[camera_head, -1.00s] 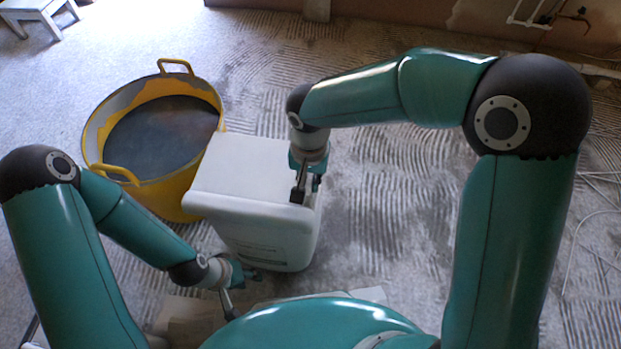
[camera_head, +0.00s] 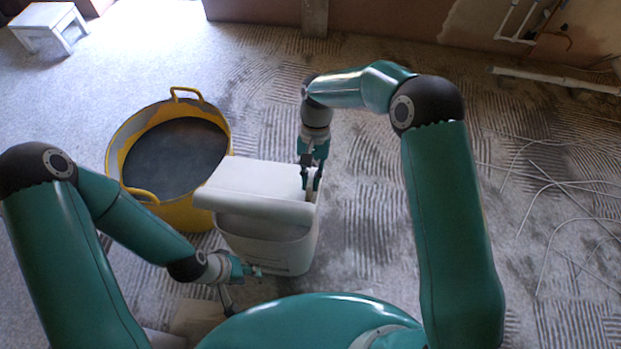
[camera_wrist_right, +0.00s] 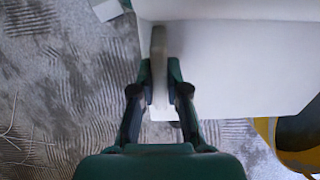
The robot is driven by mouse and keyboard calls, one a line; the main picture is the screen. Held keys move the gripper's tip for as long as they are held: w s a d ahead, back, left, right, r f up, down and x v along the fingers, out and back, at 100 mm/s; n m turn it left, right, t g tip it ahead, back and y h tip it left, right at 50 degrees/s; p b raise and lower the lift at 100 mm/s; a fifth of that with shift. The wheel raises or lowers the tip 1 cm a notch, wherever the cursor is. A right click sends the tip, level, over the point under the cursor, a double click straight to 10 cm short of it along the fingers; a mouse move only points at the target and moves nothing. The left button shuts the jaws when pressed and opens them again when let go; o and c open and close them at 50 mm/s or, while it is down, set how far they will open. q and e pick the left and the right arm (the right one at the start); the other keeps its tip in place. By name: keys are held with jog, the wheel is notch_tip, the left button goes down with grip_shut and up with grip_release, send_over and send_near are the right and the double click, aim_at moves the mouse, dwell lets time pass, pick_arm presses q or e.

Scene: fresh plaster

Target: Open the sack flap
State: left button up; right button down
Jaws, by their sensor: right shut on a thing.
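The white sack (camera_head: 270,252) stands upright on the floor in front of me, with printing low on its front. Its pale flap (camera_head: 255,178) covers the top, and its near edge stands a little proud of the sack's front. My right gripper (camera_head: 310,185) is shut on the flap's right edge. In the right wrist view, a thin part of the flap (camera_wrist_right: 158,60) sits between the fingertips of the right gripper (camera_wrist_right: 160,85). My left gripper (camera_head: 247,285) is low at the sack's near side, its fingers apart and empty. The sack's inside is hidden.
A yellow two-handled tub (camera_head: 175,210) with dark grey contents stands close left of the sack. Pale sheets (camera_head: 195,315) lie on the floor near my base. Loose pale cables (camera_head: 545,195) lie to the right. A small white stool (camera_head: 42,20) is far left.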

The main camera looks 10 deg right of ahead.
jog(key=shift+w+d+r+g+y+p, duration=0.2)
jog(key=shift+w+r+g+p, duration=0.2)
jog(key=shift+w, duration=0.15)
jog(key=shift+w+d+r+g+y+p, duration=0.1)
jog(key=shift+w+d+r+g+p, duration=0.15)
jog(key=shift+w+g+p, duration=0.25)
jog(key=c, duration=1.2)
grip_release()
jog(key=shift+w, duration=0.1)
jog(key=shift+o, duration=0.2)
jog(key=v, duration=0.7)
jog(key=shift+r, duration=0.15)
jog(key=shift+w, duration=0.1)
